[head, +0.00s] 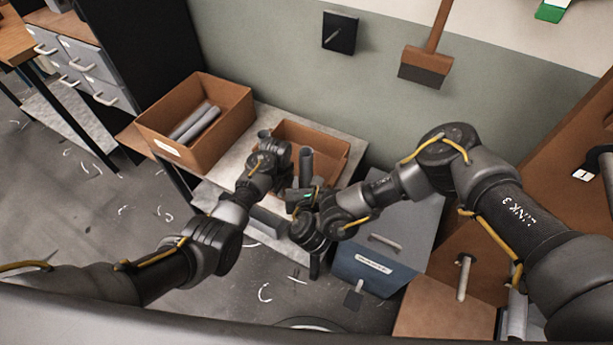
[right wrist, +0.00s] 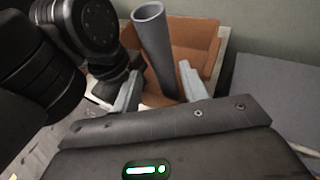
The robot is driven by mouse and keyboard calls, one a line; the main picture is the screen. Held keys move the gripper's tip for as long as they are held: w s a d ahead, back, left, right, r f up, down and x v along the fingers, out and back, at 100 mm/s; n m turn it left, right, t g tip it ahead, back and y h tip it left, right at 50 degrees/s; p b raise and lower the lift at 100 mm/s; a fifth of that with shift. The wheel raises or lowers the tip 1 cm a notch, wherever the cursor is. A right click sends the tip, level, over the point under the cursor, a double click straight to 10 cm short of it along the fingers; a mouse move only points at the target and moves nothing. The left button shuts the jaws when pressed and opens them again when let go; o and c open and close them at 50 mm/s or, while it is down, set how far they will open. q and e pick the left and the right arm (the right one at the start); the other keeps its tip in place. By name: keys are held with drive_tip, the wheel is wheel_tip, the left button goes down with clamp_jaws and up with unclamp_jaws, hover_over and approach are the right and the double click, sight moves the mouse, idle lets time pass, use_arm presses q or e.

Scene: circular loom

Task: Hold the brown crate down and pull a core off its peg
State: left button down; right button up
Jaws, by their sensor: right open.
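The brown crate (head: 333,139) stands on the grey bench; it also shows in the right wrist view (right wrist: 205,42). A grey tubular core (head: 306,165) stands up from it, slightly tilted in the right wrist view (right wrist: 155,45). The peg inside is hidden. My right gripper (head: 304,192) is open at the crate's near side. In the right wrist view its two fingers (right wrist: 160,85) point towards the core, one on each side of its lower part; contact is unclear. My left arm's end (head: 268,160) is at the crate's left side; its fingers are hidden.
A larger brown box (head: 222,95) with grey tubes (head: 196,122) stands left on the bench. A grey-blue bin (head: 372,275) with a handled lid stands right of the bench. A brush (head: 425,67) hangs on the wall. Pale scraps litter the floor.

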sight(306, 171)
drive_tip(key=x, duration=0.8)
drive_tip(key=shift+w+f, duration=0.1)
drive_tip(key=shift+w, duration=0.15)
clamp_jaws()
